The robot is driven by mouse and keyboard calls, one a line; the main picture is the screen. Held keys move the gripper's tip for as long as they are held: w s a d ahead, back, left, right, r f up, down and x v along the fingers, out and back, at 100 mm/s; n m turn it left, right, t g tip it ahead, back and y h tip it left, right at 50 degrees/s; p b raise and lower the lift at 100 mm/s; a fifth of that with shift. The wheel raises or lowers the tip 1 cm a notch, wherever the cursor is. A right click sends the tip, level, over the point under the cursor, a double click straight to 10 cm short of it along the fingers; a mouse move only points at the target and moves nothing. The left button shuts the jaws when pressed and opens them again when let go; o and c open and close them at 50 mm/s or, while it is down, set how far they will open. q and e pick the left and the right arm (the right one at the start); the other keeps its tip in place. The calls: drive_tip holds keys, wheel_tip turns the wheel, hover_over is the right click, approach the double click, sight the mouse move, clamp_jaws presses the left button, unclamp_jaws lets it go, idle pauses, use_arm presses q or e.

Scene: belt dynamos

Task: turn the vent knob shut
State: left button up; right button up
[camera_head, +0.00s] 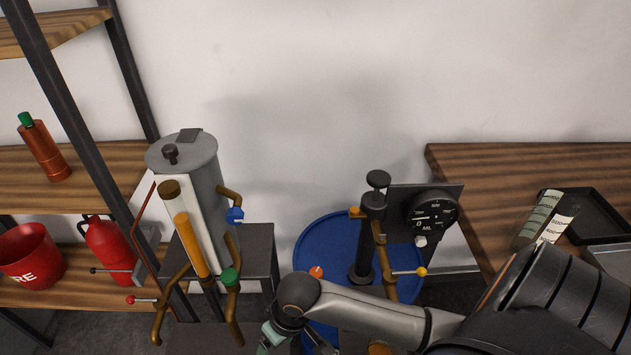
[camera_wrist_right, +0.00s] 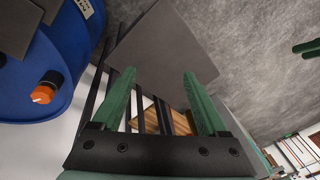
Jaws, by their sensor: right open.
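My right gripper (camera_head: 292,346) comes in from the right, low in the head view, beside the blue drum (camera_head: 314,243). In the right wrist view the jaws (camera_wrist_right: 158,74) are open with nothing between them. An orange knob (camera_head: 316,272) shows at the drum, just above my wrist. In the right wrist view the orange knob (camera_wrist_right: 44,93) has a black base and sits on the blue drum (camera_wrist_right: 65,45), left of and apart from the fingers. No label shows which knob is the vent knob.
A grey boiler (camera_head: 183,160) with brown pipes, a blue handle (camera_head: 235,215) and a green handle (camera_head: 230,276) stands left. A gauge (camera_head: 432,212) and a yellow-ended lever (camera_head: 421,271) stand by the drum. A wooden table (camera_head: 480,165) is right, shelves left.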

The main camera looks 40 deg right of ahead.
drive_tip(key=w+d+m+g+h, duration=0.1)
drive_tip(key=w+d+m+h, duration=0.1)
drive_tip(key=w+d+m, duration=0.6)
wheel_tip(320, 180, up, 3)
drive_tip(key=m, duration=0.4)
hover_over(316, 272)
drive_tip(key=shift+g, duration=0.4)
wheel_tip(316, 272, down, 12)
drive_tip(key=shift+r+b, duration=0.1)
drive_tip(key=shift+b, duration=1.05)
drive_tip(key=shift+c, duration=0.3)
clamp_jaws()
